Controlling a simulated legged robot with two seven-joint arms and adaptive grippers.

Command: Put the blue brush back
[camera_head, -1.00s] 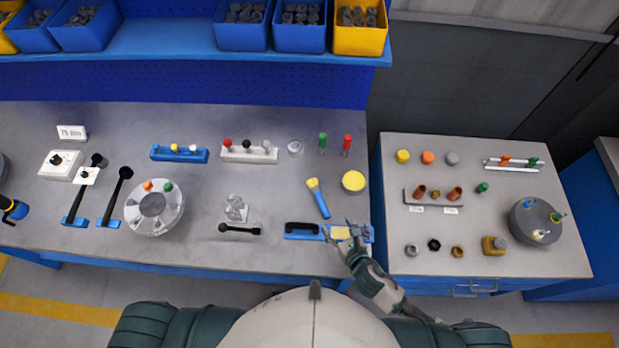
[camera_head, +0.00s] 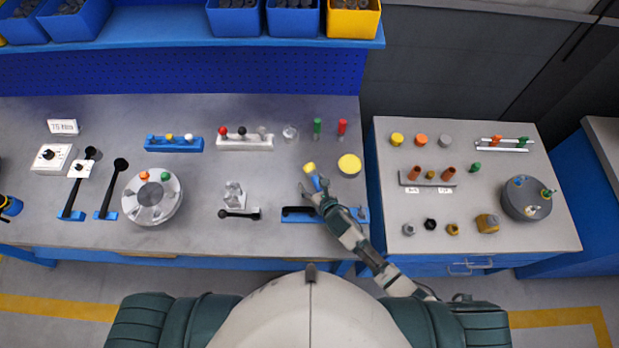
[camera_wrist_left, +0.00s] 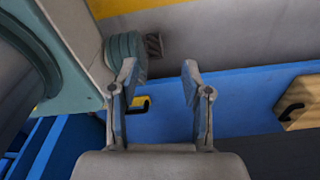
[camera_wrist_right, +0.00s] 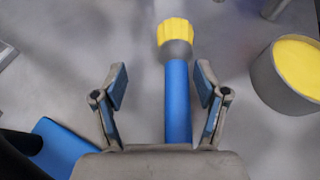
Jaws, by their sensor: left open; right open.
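The blue brush (camera_head: 314,178) has a blue handle and a yellow head. It lies on the grey workbench, and part of its handle is hidden by my right gripper in the head view. My right gripper (camera_head: 319,190) is open over the handle. In the right wrist view, the brush (camera_wrist_right: 178,95) runs between the open fingers (camera_wrist_right: 162,88), with its yellow head beyond them; contact cannot be told. A blue holder (camera_head: 296,214) with a black part lies just below, partly covered by my right arm. My left gripper (camera_wrist_left: 158,82) is open and empty, away from the bench top.
A round container with a yellow top (camera_head: 349,165) stands right of the brush; it also shows in the right wrist view (camera_wrist_right: 290,75). A clamp with a black handle (camera_head: 238,213) lies to the left. Green (camera_head: 317,128) and red (camera_head: 342,128) items stand behind.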

